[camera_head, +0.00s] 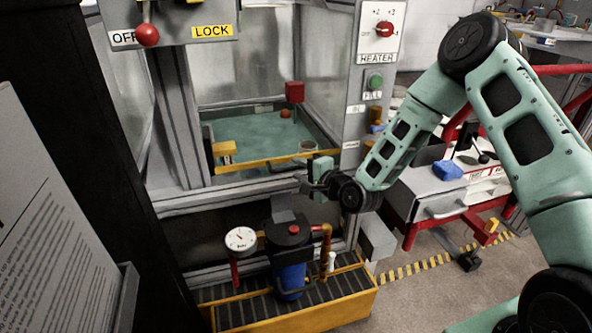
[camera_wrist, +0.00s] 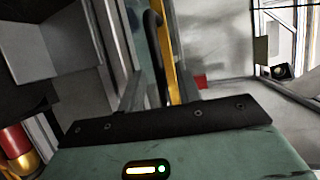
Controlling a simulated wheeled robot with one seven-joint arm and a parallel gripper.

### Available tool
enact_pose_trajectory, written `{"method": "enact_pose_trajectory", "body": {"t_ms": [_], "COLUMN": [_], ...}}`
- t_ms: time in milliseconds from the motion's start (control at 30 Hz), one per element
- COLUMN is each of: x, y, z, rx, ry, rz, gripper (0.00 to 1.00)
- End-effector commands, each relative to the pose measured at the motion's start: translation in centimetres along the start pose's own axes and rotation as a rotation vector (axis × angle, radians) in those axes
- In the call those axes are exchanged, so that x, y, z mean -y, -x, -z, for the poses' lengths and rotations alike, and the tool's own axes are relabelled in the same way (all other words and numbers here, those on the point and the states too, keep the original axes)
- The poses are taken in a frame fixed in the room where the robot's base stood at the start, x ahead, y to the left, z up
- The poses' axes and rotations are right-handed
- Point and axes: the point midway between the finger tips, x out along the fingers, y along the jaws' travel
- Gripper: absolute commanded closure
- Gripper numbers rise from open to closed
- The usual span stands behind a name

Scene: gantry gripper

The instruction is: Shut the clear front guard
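The cabinet's front opening has a yellow bar (camera_head: 262,163) across its lower part, which looks like the edge of the clear front guard; the clear pane itself is hard to make out. In the wrist view, the yellow bar (camera_wrist: 166,45) runs upright, with a curved black handle (camera_wrist: 153,50) beside it. My gripper (camera_head: 312,178) is at the right end of the bar, close in front of the opening. In the wrist view the handle lies directly ahead of my gripper. The fingers are mostly hidden, so their opening and any contact with the handle cannot be told.
Below the opening stand a blue filter (camera_head: 290,276) and a round gauge (camera_head: 240,239) on a yellow-edged grate (camera_head: 300,317). A red-knobbed lever (camera_head: 147,35) and a LOCK plate are above. A red-framed bench (camera_head: 410,195) stands right. Inside are a red block (camera_head: 294,92) and a green floor.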

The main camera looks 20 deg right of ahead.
Motion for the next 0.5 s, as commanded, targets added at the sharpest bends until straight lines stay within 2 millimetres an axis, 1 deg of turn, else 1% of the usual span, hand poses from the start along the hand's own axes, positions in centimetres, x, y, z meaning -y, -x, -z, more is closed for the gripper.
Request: {"method": "enact_pose_trajectory", "body": {"t_ms": [33,100,200,500], "x": [-0.1,-0.1,0.0,0.0], "y": [-0.7,-1.3,-1.9,-2.1], "z": [0.0,0.1,0.0,0.0], "rx": [0.000,-0.001,-0.001,-0.001], "ry": [0.001,0.001,0.001,0.001], "rz": [0.002,0.000,0.000,0.000], "gripper": [0.66,0.66,0.66,0.66]}}
